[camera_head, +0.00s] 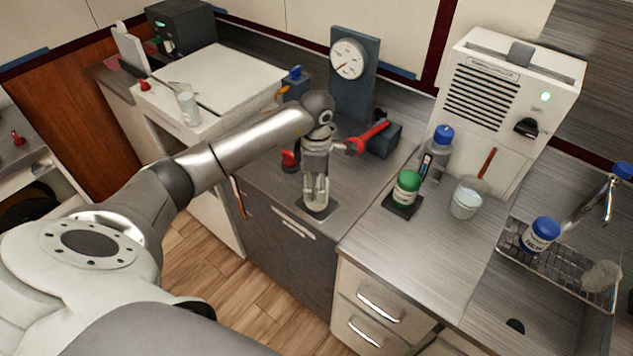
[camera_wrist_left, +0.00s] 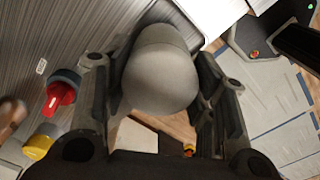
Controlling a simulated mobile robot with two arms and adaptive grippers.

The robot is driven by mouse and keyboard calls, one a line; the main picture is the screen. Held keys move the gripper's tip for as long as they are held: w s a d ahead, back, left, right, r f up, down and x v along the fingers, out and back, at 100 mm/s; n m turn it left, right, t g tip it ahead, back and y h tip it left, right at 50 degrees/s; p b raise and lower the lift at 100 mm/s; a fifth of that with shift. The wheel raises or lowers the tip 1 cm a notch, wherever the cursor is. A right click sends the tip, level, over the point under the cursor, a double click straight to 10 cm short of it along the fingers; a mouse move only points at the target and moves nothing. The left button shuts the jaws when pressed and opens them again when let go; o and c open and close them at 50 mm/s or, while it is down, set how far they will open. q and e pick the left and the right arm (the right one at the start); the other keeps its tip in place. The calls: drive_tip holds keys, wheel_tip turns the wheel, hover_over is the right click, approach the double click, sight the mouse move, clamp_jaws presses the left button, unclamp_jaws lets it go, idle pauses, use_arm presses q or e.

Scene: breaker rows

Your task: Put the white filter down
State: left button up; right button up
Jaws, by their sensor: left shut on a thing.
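The white filter (camera_wrist_left: 160,72) is a pale, rounded cylinder. In the left wrist view it sits between the two dark fingers of my left gripper (camera_wrist_left: 160,112), which is shut on it. In the head view the left gripper (camera_head: 316,190) points down at the front edge of the grey counter, over a dark square patch (camera_head: 332,211). The filter is mostly hidden by the fingers there, and I cannot tell whether it touches the surface. My right gripper is not in view.
A red-handled valve (camera_head: 368,137) and a gauge panel (camera_head: 348,68) stand behind the gripper. A green-lidded jar (camera_head: 407,187), a blue-capped bottle (camera_head: 438,153) and a beaker (camera_head: 466,199) stand to the right. A wire rack (camera_head: 567,268) lies by the sink.

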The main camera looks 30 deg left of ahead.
use_arm(q)
drive_tip(key=o, duration=1.1)
drive_tip(key=shift+r, duration=0.25)
wheel_tip(320, 180, up, 10)
drive_tip(key=b, duration=0.3)
drive_tip(key=shift+r, duration=0.85)
